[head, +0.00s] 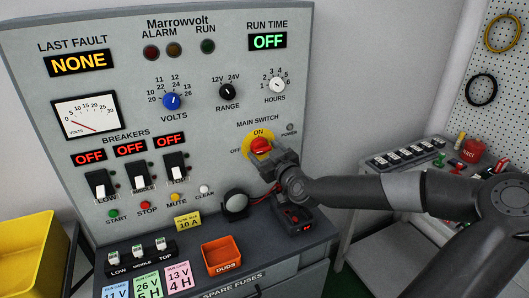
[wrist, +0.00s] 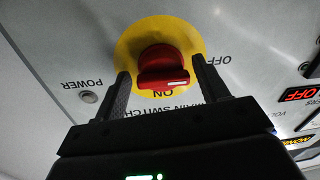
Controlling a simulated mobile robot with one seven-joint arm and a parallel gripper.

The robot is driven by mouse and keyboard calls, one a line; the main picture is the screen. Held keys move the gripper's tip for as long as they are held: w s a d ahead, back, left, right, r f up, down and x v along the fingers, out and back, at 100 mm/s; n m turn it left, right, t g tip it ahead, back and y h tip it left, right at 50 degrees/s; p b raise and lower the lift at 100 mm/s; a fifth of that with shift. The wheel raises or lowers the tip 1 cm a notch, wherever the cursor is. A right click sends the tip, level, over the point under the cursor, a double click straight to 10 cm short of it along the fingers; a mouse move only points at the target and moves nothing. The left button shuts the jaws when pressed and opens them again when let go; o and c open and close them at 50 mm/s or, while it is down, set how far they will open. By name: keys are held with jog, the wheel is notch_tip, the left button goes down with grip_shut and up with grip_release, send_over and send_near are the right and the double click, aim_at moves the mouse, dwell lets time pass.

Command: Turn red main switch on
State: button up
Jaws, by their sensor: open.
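The red main switch knob (head: 260,145) sits on a round yellow plate on the right of the grey panel, with ON above and OFF at its left. In the wrist view, which sees the panel upside down, the red knob (wrist: 163,68) shows a white mark at its right end, on the OFF side. My gripper (head: 263,159) is at the switch, partly covering its lower part. In the wrist view my gripper (wrist: 161,72) is open, one finger on each side of the knob, with visible gaps. Contact cannot be seen.
The power lamp (head: 291,128) beside the switch looks grey and unlit. Three breakers (head: 141,176) read OFF, and the run time display (head: 268,41) reads OFF. A shelf below holds an orange duds bin (head: 222,254) and a dark device (head: 293,218) under my gripper.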

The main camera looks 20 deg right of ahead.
jog(key=shift+w, duration=0.2)
jog(key=shift+c, duration=0.4)
jog(key=c, duration=0.7)
jog(key=shift+d+m, duration=0.1)
jog(key=shift+m, duration=0.3)
jog(key=m, duration=0.3)
jog(key=shift+m, duration=0.4)
jog(key=m, duration=0.4)
jog(key=shift+m+t+h, duration=0.3)
jog(key=shift+m, duration=0.1)
jog(key=m, duration=0.4)
jog(key=shift+f+m, duration=0.1)
jog(key=shift+m, duration=0.3)
jog(key=shift+a+m+h, duration=0.15)
jog(key=shift+m, duration=1.05)
jog(key=shift+a+m+h, duration=0.15)
jog(key=shift+m, duration=1.05)
